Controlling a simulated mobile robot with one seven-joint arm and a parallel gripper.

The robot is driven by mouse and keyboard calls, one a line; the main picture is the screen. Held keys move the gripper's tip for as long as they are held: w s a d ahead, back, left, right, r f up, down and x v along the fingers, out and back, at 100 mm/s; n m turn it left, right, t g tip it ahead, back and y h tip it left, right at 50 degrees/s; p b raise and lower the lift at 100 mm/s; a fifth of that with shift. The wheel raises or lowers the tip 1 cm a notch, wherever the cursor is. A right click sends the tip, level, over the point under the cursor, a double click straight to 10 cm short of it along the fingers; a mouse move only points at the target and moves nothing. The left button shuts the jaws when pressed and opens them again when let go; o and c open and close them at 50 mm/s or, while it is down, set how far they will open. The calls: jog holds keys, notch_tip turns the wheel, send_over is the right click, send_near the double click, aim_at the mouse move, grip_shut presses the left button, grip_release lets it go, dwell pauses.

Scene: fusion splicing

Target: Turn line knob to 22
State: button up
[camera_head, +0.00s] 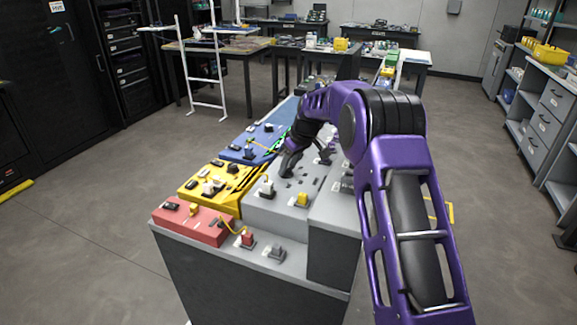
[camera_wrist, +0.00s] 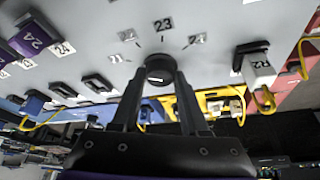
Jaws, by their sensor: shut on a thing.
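The line knob (camera_wrist: 159,67) is a round dark knob on a light grey panel, at the upper middle of the wrist view. Printed labels fan out around its far side; 22 (camera_wrist: 127,35) is at upper left, 23 (camera_wrist: 163,24) straight above, and another label (camera_wrist: 197,39) at upper right. My gripper (camera_wrist: 160,78) has one finger on each side of the knob and is shut on it. A small pale mark shows on the knob's near side; I cannot tell which label the knob points to. In the head view my gripper (camera_head: 287,169) reaches down to the grey console, and the arm hides the knob.
A grey console (camera_head: 262,212) bears red (camera_head: 190,226), yellow (camera_head: 206,186) and blue (camera_head: 243,150) panels with plugs and cables. In the wrist view, a white R2 plug (camera_wrist: 260,68) with a yellow cable is right of the knob. Dark connectors (camera_wrist: 97,83) lie to its left. Open floor surrounds the console.

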jog(key=shift+a+m, duration=0.1)
jog(key=shift+m, duration=0.2)
grip_shut()
jog(key=m+h, duration=0.1)
jog(key=m, duration=0.2)
jog(key=shift+s+a+t, duration=0.1)
jog(key=shift+a+t, duration=0.05)
jog(key=shift+t, duration=0.25)
jog(key=shift+a+m+t+h+p, duration=0.1)
jog(key=shift+m+t+h+p, duration=0.4)
jog(key=shift+m, duration=1.5)
jog(key=shift+h, duration=0.4)
jog(key=o, duration=1.1)
grip_release()
jog(key=shift+g, duration=0.3)
jog(key=p+v, duration=0.1)
jog(key=v, duration=1.6)
jog(key=shift+s+r, duration=0.15)
